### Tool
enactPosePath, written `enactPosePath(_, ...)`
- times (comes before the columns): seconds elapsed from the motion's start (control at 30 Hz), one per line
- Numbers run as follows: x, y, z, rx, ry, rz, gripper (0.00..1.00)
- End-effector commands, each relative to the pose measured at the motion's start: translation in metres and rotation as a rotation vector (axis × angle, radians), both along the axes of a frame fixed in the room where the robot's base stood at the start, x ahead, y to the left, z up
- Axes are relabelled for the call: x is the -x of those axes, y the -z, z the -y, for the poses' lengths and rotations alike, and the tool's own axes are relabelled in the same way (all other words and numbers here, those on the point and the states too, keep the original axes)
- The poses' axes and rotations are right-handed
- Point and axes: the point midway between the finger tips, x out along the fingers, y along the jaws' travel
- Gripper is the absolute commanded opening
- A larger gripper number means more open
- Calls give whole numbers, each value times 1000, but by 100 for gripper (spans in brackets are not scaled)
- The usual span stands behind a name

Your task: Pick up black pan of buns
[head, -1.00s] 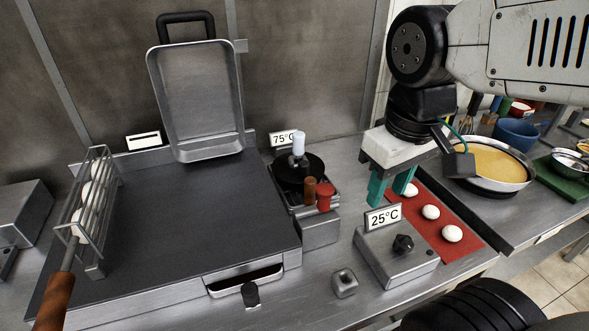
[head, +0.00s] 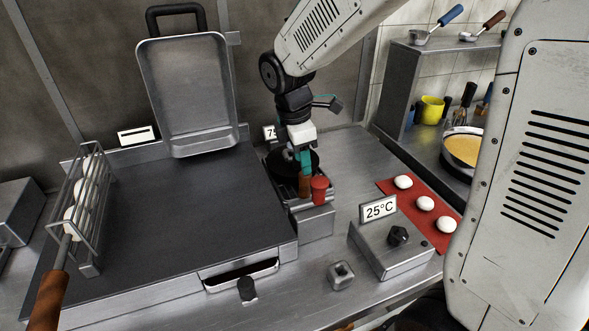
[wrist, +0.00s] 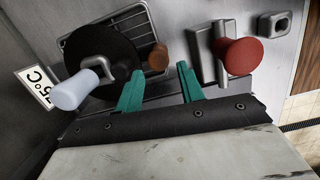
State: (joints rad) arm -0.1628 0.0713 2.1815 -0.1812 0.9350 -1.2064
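The black pan (head: 287,170) sits on the small wire-topped burner by the 75°C sign, with its brown handle (head: 304,187) pointing toward the front. In the wrist view the black round top (wrist: 98,50) carries a metal bracket with a white knob (wrist: 78,90). No buns can be seen in it. My gripper (head: 304,160) is above the pan's handle side, partly covering it. In the wrist view my gripper (wrist: 159,83) has its two teal fingers apart, with the brown handle's end (wrist: 158,57) showing between and beyond them. I cannot tell whether they touch it.
A red knob (head: 319,188) stands close right of the handle. A large flat griddle (head: 160,215) with an upright tray (head: 188,95) is left. Three white buns lie on a red mat (head: 412,208) at right, behind the 25°C box (head: 390,250).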

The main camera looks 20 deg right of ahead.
Motion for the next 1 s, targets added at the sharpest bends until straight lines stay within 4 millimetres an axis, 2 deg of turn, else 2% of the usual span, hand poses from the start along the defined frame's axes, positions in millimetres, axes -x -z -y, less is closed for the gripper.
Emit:
enactPosePath(0.33,-1,47,9,0,4,-3,38)
enactPosePath(0.47,-2,55,10,0,4,0,38)
enactPosePath(0.67,-2,55,10,0,4,1,38)
enactPosePath(0.77,-2,55,10,0,4,1,13)
enactPosePath(0.8,-2,55,10,0,4,1,2)
enactPosePath(1.0,-3,54,10,-1,4,4,0)
